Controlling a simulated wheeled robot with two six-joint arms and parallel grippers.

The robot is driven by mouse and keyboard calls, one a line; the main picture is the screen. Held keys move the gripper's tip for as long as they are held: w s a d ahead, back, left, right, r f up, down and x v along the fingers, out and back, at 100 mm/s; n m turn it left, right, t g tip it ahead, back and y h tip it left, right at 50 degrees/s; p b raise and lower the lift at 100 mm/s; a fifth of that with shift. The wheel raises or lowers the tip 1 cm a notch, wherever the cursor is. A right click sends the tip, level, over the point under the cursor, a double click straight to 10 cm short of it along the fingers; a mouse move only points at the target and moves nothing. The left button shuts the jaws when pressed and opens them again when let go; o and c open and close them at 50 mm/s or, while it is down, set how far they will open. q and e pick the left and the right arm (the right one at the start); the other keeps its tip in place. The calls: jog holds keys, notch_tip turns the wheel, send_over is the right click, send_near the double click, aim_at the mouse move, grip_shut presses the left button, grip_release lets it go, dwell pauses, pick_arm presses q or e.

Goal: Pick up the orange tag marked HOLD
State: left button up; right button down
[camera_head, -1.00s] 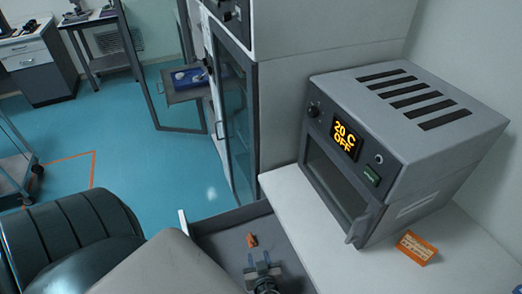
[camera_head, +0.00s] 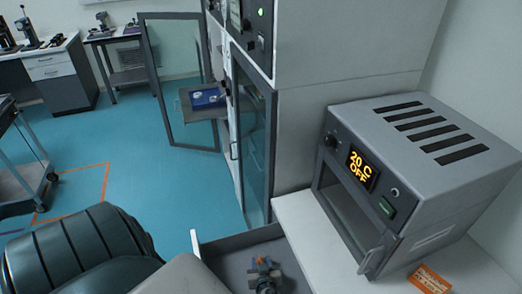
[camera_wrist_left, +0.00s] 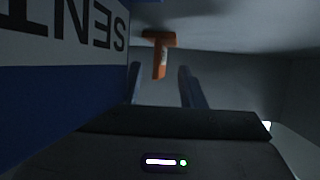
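The fingers are apart, and I see no contact with the tag. An orange card (camera_head: 428,279) with lettering too small to read lies on the white counter by the oven. My right gripper is out of view.
A grey oven (camera_head: 418,170) reading "20 C OFF" stands on the counter (camera_head: 300,212), right of the drawer. A tall cabinet with a glass door (camera_head: 254,140) stands behind the drawer. In the left wrist view, a blue and white lettered surface (camera_wrist_left: 60,85) is close on the left.

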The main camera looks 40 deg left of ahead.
pick_arm(q)
grip_shut()
jog(key=shift+r, duration=0.1)
